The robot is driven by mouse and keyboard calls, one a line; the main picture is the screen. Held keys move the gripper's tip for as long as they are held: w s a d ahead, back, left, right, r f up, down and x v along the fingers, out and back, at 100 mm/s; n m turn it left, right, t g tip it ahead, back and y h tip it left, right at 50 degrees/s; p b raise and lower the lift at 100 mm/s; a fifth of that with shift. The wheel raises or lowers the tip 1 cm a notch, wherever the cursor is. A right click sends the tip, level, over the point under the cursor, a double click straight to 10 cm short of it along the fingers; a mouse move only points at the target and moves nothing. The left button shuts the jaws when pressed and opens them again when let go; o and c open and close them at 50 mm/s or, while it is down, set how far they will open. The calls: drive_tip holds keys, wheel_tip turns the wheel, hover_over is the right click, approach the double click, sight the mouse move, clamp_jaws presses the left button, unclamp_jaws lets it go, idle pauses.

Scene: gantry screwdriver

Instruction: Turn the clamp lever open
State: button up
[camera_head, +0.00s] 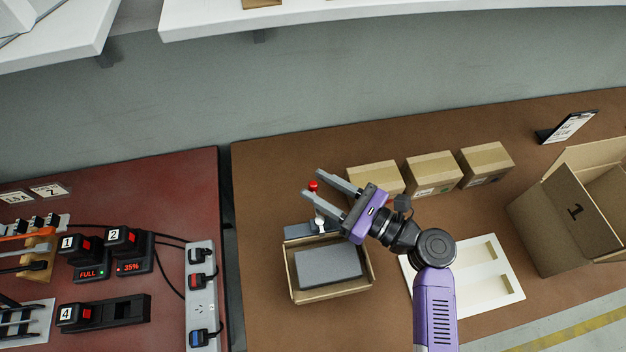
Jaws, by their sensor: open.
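The clamp lever shows as a small red knob (313,186) at the far end of the open box on the brown table. Below it is a pale metal part (320,222) on a dark grey block (297,231). My gripper (310,183) is open, with its two grey fingers pointing to the upper left. The red knob appears between the fingertips in this view. I cannot tell whether the fingers touch it or are above it. The fingers hide part of the clamp.
An open cardboard box (329,296) holding a grey slab (328,268) lies below the clamp. Several closed cartons (433,172) stand behind my arm. A white tray (511,255) and a large open carton (552,216) are at right. A red bench (190,170) with chargers is at left.

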drive_tip(key=shift+x, duration=0.95)
drive_tip(key=shift+c, duration=0.4)
clamp_jaws()
idle(0.4)
